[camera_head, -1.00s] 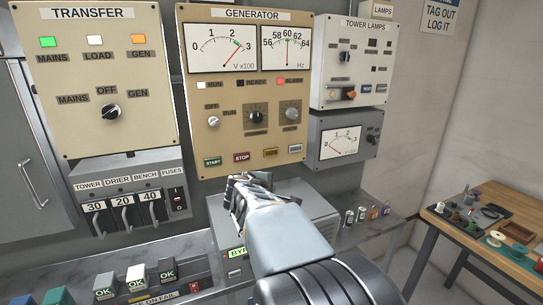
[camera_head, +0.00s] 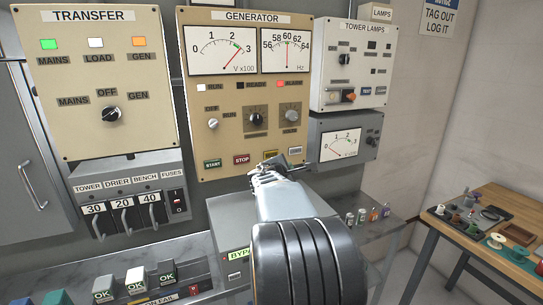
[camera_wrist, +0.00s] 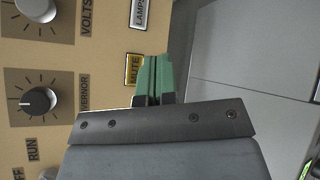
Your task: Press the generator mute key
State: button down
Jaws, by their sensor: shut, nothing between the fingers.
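The generator panel (camera_head: 222,130) is beige, with two dials above and a row of small keys along its bottom edge. The yellow mute key (camera_head: 270,154) is in that row, between the red STOP key (camera_head: 241,159) and the pale lamps key (camera_head: 295,151). In the wrist view the mute key (camera_wrist: 134,69) is lettered MUTE and shows just left of the green fingertips. My gripper (camera_head: 266,167) is shut and empty, with its tips just below the mute key in the head view; the wrist view shows the closed tips (camera_wrist: 153,75) beside it. I cannot tell whether they touch.
The green START key (camera_head: 212,163) is at the row's left end. Knobs (camera_head: 255,118) stand out above the keys. A grey meter box (camera_head: 343,140) is on the right. A grey cabinet (camera_head: 225,240) stands below the panel, partly hidden by my arm.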

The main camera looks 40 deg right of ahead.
aim_at(271, 155)
jog(key=w+d+p, duration=0.3)
jog(key=w, duration=0.4)
jog(key=shift+w, duration=0.3)
jog(key=shift+w, duration=0.15)
dwell(1.9)
jog(key=shift+w+d, duration=0.2)
jog(key=shift+w, duration=0.05)
jog(key=shift+w+d, duration=0.1)
jog(key=shift+w, duration=0.2)
dwell(0.7)
jog(key=shift+s, duration=0.1)
dwell(0.4)
jog(key=shift+s+a+b, duration=0.3)
jog(key=shift+s+b, duration=0.3)
